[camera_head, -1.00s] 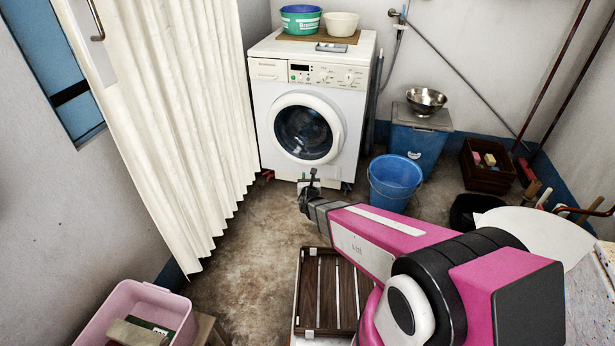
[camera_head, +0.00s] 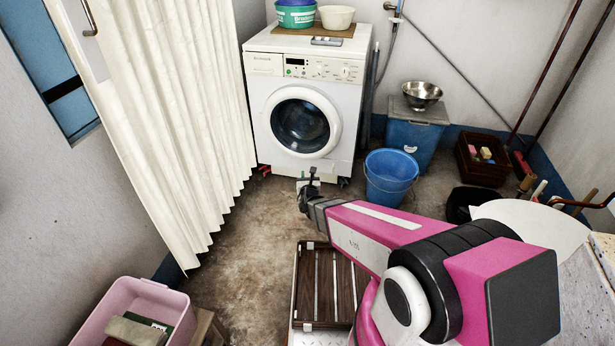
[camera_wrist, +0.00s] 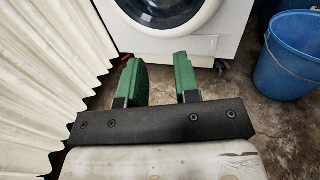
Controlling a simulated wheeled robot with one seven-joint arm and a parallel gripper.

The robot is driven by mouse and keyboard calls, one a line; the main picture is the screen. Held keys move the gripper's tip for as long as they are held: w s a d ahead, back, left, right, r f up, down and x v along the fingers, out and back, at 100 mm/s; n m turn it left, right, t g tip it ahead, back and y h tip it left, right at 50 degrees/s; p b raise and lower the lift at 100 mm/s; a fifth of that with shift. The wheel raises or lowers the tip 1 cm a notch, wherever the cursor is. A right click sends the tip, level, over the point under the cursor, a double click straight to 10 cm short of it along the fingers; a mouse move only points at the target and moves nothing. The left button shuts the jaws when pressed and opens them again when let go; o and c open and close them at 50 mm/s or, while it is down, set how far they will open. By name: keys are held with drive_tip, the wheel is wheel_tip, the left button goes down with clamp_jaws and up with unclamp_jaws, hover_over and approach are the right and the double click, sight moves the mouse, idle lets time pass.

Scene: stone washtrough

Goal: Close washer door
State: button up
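The white washer (camera_head: 262,96) stands against the back wall in the head view. Its round door (camera_head: 301,122), a white ring around dark glass, lies flat against the front or nearly so; I cannot tell whether it is latched. The lower part of the door (camera_wrist: 163,27) also shows at the top of the wrist view. My gripper (camera_head: 310,178) is in front of and below the door, apart from it. In the wrist view my gripper's two green fingers (camera_wrist: 160,78) are spread with bare floor between them, holding nothing.
A white curtain (camera_head: 165,110) hangs close on the left. A blue bucket (camera_head: 390,178) stands on the floor right of the washer, with a blue bin (camera_head: 413,140) behind it. A pink tub (camera_head: 135,300) is at front left. Floor (camera_head: 255,225) before the washer is clear.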

drive_tip(key=s, duration=0.7)
drive_tip(key=shift+s+d+r, duration=0.15)
drive_tip(key=shift+d, duration=0.15)
